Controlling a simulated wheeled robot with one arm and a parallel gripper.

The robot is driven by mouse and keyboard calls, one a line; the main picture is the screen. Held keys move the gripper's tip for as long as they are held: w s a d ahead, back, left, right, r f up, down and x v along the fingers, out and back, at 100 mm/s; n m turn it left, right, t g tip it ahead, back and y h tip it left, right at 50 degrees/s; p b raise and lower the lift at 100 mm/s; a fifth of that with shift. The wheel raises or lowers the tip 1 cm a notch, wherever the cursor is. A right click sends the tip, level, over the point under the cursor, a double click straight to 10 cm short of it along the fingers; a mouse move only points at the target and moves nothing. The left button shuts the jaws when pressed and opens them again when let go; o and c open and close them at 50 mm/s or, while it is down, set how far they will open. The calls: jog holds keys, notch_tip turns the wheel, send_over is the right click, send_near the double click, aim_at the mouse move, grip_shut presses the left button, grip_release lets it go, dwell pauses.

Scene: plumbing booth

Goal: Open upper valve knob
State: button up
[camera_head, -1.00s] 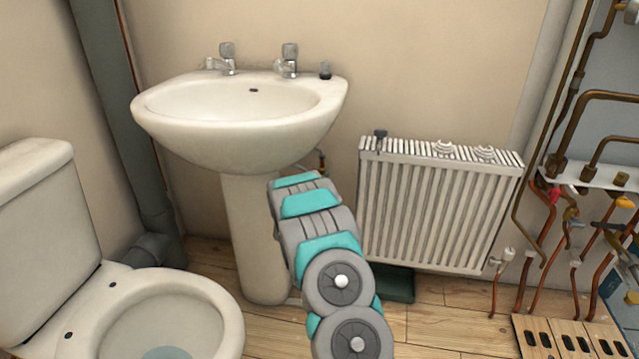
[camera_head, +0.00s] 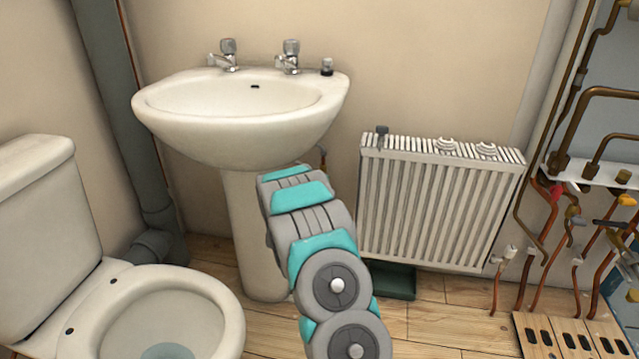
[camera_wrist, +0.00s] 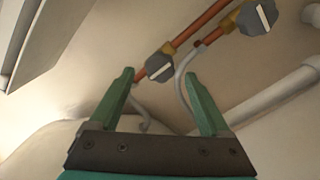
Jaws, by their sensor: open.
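Two grey valve knobs show in the wrist view, each on a copper pipe with a brass fitting. One knob (camera_wrist: 160,64) appears between and just beyond the fingertips. The other knob (camera_wrist: 257,17) is farther up and to the right, outside the jaws. The frames do not make clear which is the upper valve. My gripper (camera_wrist: 155,76) is open, with its two green fingers apart and nothing held. In the head view, my arm reaches under the basin and hides the gripper and most of the valves.
The white basin (camera_head: 240,125) stands over the work area on its pedestal (camera_head: 250,240). A radiator (camera_head: 437,205) is close on the right, and a toilet (camera_head: 165,315) is at left. Pale hoses (camera_wrist: 184,85) run near the fingers. Wooden floor (camera_head: 445,310) lies in front of the radiator.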

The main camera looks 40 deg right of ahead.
jog(key=shift+v, duration=1.5)
